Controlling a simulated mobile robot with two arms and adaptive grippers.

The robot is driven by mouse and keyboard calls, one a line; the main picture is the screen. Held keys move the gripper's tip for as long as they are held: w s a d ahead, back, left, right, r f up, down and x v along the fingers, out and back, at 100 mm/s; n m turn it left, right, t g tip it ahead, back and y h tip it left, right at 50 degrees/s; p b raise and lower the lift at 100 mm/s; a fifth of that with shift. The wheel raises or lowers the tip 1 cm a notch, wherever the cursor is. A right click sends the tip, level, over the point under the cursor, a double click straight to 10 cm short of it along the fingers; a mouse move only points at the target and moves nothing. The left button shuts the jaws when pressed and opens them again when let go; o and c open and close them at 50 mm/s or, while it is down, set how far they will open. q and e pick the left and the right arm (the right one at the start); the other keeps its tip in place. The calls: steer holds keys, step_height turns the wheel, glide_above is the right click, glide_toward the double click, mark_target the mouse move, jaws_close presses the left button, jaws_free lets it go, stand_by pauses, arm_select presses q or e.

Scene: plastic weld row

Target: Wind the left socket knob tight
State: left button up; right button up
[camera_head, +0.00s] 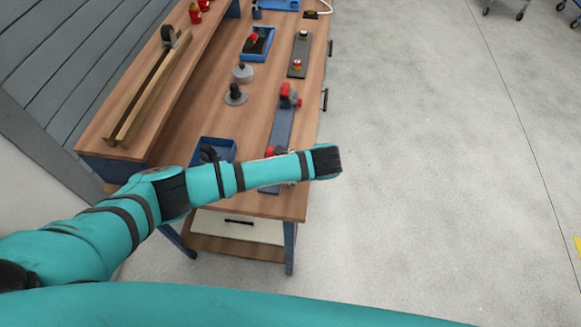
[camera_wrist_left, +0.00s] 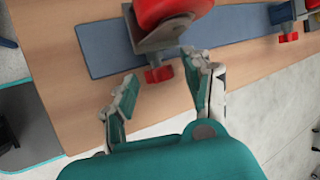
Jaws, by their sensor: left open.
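A blue-grey plate (camera_head: 281,130) lies along the bench's right side and also shows in the left wrist view (camera_wrist_left: 105,45). In the wrist view its left fixture has a red rounded part (camera_wrist_left: 172,12) on a grey bracket (camera_wrist_left: 163,38), with a small red knob (camera_wrist_left: 158,75) low on its front. My left gripper (camera_wrist_left: 160,72) is open, with one finger on each side of this knob; I cannot tell whether they touch it. In the head view my arm hides the gripper and part of the near fixture. My right gripper is not in view.
The plate's other fixture, with red parts (camera_head: 288,96), stands farther along. A blue tray (camera_head: 213,148), a dark-topped round base (camera_head: 235,95) and a dark strip with small fittings (camera_head: 299,55) are on the bench (camera_head: 190,122). Open floor (camera_head: 430,170) lies to the right.

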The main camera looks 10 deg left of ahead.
arm_select(q)
jaws_close()
steer(key=shift+w+r+g+p, duration=0.1)
steer(key=shift+r+g+p, duration=0.05)
steer(key=shift+g+p, duration=0.4)
steer(key=shift+w+g+p, duration=0.1)
steer(key=shift+g+p, duration=0.25)
steer(key=shift+g, duration=0.2)
steer(key=shift+m+g, duration=0.3)
steer(key=shift+g, duration=0.1)
steer(key=shift+w+g+b, duration=0.15)
steer(key=shift+g+b, duration=0.2)
steer(key=shift+g, duration=0.35)
steer(key=shift+w+m+g+b, duration=0.15)
steer(key=shift+m+g+b, duration=0.25)
steer(key=shift+g+b, duration=0.75)
jaws_free()
